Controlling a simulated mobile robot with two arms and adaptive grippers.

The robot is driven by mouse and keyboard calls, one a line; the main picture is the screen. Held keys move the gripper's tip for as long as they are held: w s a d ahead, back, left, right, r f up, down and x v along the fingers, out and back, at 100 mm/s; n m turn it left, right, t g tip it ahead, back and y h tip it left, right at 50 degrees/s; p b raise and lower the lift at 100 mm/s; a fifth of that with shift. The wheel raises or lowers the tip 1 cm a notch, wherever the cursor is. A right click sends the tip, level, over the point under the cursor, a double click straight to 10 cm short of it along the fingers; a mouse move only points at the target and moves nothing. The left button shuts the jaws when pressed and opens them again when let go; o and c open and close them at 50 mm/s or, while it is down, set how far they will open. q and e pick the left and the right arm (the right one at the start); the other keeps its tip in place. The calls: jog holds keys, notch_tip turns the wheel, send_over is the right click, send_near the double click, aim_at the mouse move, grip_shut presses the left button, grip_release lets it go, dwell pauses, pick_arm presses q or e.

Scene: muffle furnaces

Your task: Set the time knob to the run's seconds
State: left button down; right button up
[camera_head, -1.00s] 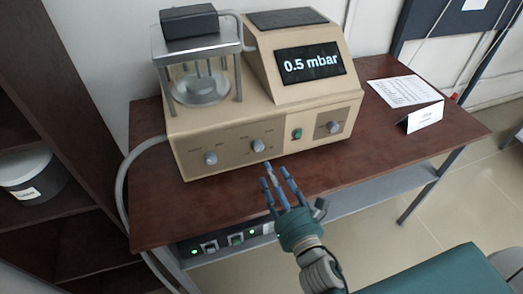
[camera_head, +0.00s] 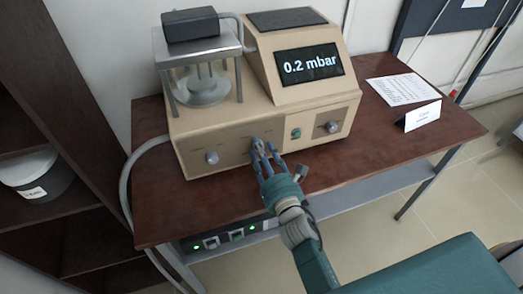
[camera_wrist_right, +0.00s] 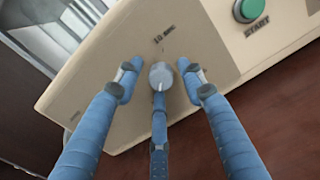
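The beige machine (camera_head: 235,138) stands on the brown table. Its front has a grey left knob (camera_head: 212,157), a middle knob (camera_head: 257,144), a right knob (camera_head: 332,127) and a green button (camera_head: 296,133). The labels are too small in the head view to tell which is the time knob. My right gripper (camera_head: 264,151) is at the middle knob. In the right wrist view its blue fingers are spread around that knob (camera_wrist_right: 161,75), with gaps at left and right; the lower finger is close below, contact unclear. A label starting with "10" shows above it. My left gripper is not in view.
The machine's screen (camera_head: 310,66) reads 0.2 mbar. A glass chamber (camera_head: 203,84) stands on its left. A green button marked START (camera_wrist_right: 249,9) is beside the knob.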

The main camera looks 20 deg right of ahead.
grip_shut()
